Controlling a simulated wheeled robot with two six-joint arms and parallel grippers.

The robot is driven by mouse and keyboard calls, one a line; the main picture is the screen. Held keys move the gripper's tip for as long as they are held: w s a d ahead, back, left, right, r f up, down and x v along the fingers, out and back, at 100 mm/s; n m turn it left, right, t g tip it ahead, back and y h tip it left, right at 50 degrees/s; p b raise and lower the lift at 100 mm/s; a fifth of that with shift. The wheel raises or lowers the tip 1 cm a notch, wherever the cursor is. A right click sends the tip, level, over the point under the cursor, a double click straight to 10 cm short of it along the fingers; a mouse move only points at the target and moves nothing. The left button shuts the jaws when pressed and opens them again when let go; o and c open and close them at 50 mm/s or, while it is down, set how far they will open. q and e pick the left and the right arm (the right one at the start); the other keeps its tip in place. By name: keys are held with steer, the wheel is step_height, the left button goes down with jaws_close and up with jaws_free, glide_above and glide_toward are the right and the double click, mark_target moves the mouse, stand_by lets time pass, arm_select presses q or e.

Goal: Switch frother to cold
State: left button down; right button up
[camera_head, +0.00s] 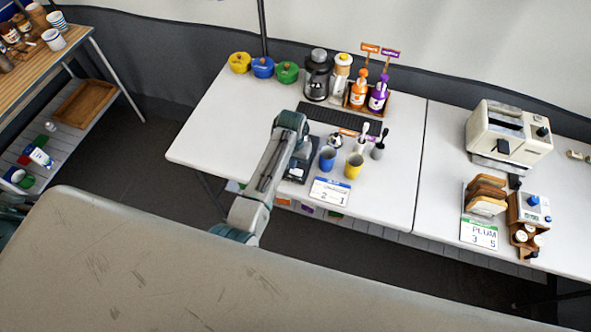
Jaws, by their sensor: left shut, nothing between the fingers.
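A dark appliance with a silver lid (317,78) stands at the back of the white table and looks like the frother, though I cannot be sure. A white and yellow canister (341,77) stands just to its right. No switch or hot/cold marking can be read at this size. My left arm reaches over the table from the near edge. My left gripper (303,158) points down, shut and empty, over the left part of the table, nearer than the dark appliance and apart from it. My right gripper is not in view.
Blue (327,159) and yellow (353,166) cups stand right of my left gripper, behind a small sign (330,192). A black mat (343,118) lies behind. Orange and purple bottles (368,94) stand in a tray. Three coloured pots (262,68) stand back left. A toaster (508,132) stands far right.

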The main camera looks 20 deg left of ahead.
arm_select(q)
steer(key=shift+f+b, duration=0.45)
steer(key=shift+f, duration=0.55)
steer(key=shift+r, duration=0.15)
steer(key=shift+r+p, duration=1)
steer(key=shift+p, duration=0.15)
step_height(320, 180, up, 10)
stand_by(4.3)
